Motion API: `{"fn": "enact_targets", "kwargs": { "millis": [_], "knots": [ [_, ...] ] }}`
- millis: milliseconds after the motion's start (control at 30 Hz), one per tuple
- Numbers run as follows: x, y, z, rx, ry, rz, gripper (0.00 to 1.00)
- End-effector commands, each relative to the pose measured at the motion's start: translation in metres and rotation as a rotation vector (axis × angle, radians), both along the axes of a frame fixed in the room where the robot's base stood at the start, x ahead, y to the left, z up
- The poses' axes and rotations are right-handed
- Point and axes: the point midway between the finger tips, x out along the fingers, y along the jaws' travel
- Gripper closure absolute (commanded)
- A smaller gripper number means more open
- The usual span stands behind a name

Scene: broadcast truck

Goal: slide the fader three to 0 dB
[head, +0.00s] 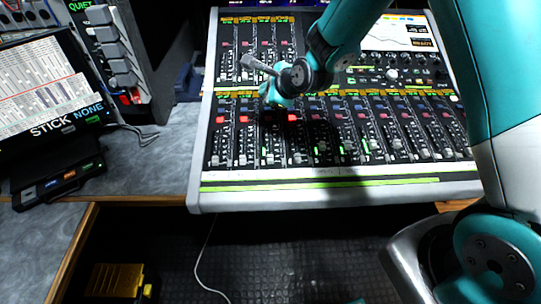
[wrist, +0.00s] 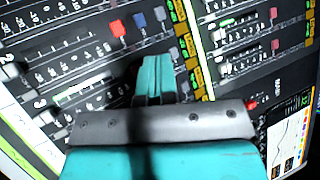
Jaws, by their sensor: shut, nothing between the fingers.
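The mixing console (head: 330,184) fills the middle of the head view, with a lower bank of fader strips and a shorter upper bank. My gripper (head: 272,98) is over the top end of about that strip, shut and empty, apart from the fader cap. In the wrist view my gripper (wrist: 154,75) points over the strip markings near red and blue buttons. It hides part of the panel; contact is unclear.
A tilted screen (head: 45,85) and a small dark box (head: 60,182) stand left of the console. A rack (head: 115,50) rises at the upper left. The console's own display (head: 398,35) is at its upper right. The front ledge is clear.

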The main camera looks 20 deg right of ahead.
Motion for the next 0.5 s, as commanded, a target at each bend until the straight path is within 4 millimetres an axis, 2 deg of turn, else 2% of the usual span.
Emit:
{"fn": "enact_targets", "kwargs": {
  "millis": [133,233,267,367,500],
  "knots": [
    [0.0,0.0,0.0,0.0,0.0,0.0,0.98],
    [-0.001,0.002,0.001,-0.023,0.004,0.022,0.75],
    [-0.002,0.004,0.001,-0.045,0.011,0.043,0.72],
    [-0.01,0.014,0.004,-0.186,0.05,0.183,0.72],
    [-0.037,0.028,0.014,-0.496,0.144,0.538,0.72]
  ]
}}
